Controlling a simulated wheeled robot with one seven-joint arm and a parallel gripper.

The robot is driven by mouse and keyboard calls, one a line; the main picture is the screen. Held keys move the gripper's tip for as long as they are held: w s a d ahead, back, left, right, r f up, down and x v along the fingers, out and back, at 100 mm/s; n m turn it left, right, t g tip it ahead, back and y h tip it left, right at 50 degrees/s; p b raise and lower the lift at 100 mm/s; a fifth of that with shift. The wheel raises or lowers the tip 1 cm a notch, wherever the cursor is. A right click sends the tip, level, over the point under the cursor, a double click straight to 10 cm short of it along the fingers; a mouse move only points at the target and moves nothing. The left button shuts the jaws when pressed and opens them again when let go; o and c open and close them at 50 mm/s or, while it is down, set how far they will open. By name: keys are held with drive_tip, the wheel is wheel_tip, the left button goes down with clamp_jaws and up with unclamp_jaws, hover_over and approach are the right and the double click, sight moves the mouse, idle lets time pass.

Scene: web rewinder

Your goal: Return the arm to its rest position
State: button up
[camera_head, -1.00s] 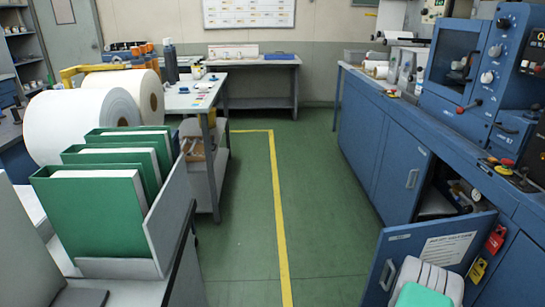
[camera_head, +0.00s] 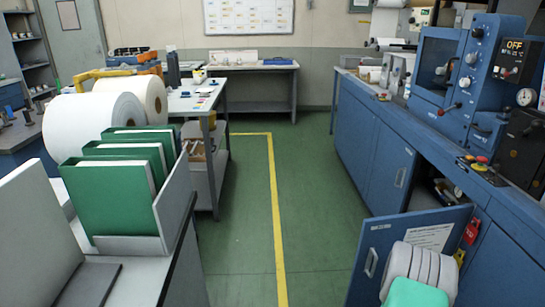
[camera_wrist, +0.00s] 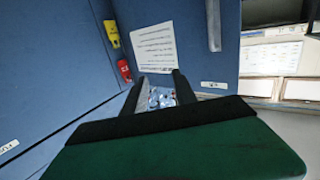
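My arm shows at the bottom right of the head view as pale grey ribs and a mint green part, in front of the open blue cabinet door (camera_head: 372,262). My fingertips are not visible there. In the wrist view my gripper (camera_wrist: 158,80) has two dark fingers standing apart, with no held thing seen between them. A small bright, speckled patch shows between the fingers; I cannot tell what it is. The blue door with its white notice (camera_wrist: 154,46) lies beyond the fingertips. The broad green and black part filling the bottom of the wrist view is mine.
A red padlock (camera_head: 472,232) hangs by the door's edge. The blue machine (camera_head: 449,68) stands on the right bench, its display reading OFF. Green binders (camera_head: 105,195) and white rolls (camera_head: 92,122) stand on the left. The green floor (camera_head: 240,235) between is clear, with a yellow line.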

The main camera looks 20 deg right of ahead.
drive_tip(key=w+r+g+y+p, duration=0.1)
drive_tip(key=w+r+g+p, duration=0.2)
drive_tip(key=w+r+p, duration=0.55)
drive_tip(key=w+a+r+y+p, duration=0.1)
drive_tip(key=w+a+r+y, duration=0.2)
drive_tip(key=a+r, duration=0.65)
drive_tip(key=s+a+r+n+g+y+p, duration=0.25)
drive_tip(key=a+r, duration=0.35)
drive_tip(key=a, duration=0.3)
drive_tip(key=s+a+r+n+g+y+p, duration=0.1)
drive_tip(key=a+r+n+y+p, duration=0.25)
drive_tip(key=a, duration=0.65)
drive_tip(key=s+a+r+n+g+y+p, duration=0.2)
drive_tip(key=s+a+r+n, duration=0.1)
drive_tip(key=s+a+r, duration=0.4)
drive_tip(key=s+a, duration=0.2)
drive_tip(key=s, duration=0.1)
drive_tip(key=shift+s+a+r, duration=0.15)
drive_tip(key=shift+a+r, duration=0.1)
drive_tip(key=shift+a, duration=0.1)
